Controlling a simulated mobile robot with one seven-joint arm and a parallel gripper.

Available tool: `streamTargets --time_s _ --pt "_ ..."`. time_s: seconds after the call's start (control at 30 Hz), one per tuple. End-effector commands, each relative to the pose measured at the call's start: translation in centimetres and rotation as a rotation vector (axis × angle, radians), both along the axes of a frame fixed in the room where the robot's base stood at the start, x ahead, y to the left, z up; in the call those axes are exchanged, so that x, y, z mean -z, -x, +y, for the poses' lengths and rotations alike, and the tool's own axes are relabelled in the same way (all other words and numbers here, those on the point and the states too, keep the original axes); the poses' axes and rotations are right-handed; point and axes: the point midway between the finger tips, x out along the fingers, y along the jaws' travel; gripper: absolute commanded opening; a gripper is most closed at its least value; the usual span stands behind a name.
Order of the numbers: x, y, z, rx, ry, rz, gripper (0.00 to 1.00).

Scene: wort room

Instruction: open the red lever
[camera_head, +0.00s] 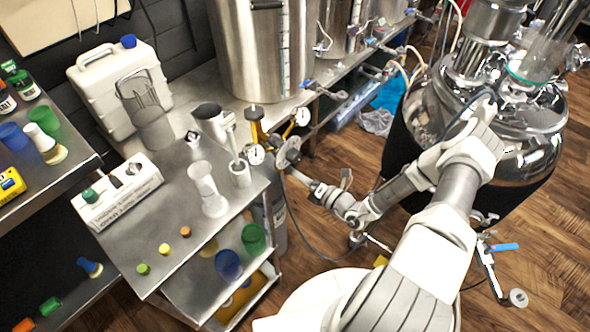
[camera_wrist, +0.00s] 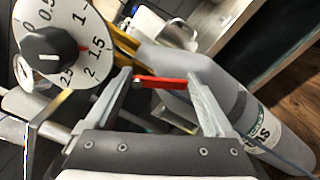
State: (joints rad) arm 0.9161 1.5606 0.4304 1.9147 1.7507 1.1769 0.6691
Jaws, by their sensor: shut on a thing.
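The red lever (camera_wrist: 162,83) is a short, flat bar in the wrist view, lying across the gap between my two fingers. My gripper (camera_wrist: 160,84) is shut on it, one fingertip near each end. In the head view my gripper (camera_head: 304,174) reaches in beside the gauges on a grey gas bottle (camera_head: 278,220). I cannot make out the lever there. In the wrist view the bottle (camera_wrist: 225,92) lies behind and right of the lever. A white dial (camera_wrist: 92,22) with black knob and numbers is close at upper left.
A steel cart (camera_head: 172,200) with cups and a white box stands left of the bottle. Pressure gauges (camera_head: 302,117) sit close to my gripper. A steel kettle (camera_head: 255,50) is behind, and a large steel tank (camera_head: 425,110) stands right. Wooden floor shows between.

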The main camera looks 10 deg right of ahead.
Motion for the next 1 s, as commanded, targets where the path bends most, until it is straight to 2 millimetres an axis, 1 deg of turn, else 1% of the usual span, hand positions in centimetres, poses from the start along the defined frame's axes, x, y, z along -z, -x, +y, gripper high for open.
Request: streamTargets --time_s 0.2,0.5,0.7,1.0 --pt "0.39 0.28 0.32 0.001 -0.155 0.113 0.32" --pt "0.6 0.58 0.69 0.001 -0.31 0.225 0.32" --pt "0.67 0.67 0.86 0.001 -0.363 0.265 0.32" --pt "0.7 0.73 0.93 0.001 -0.387 0.282 0.32"
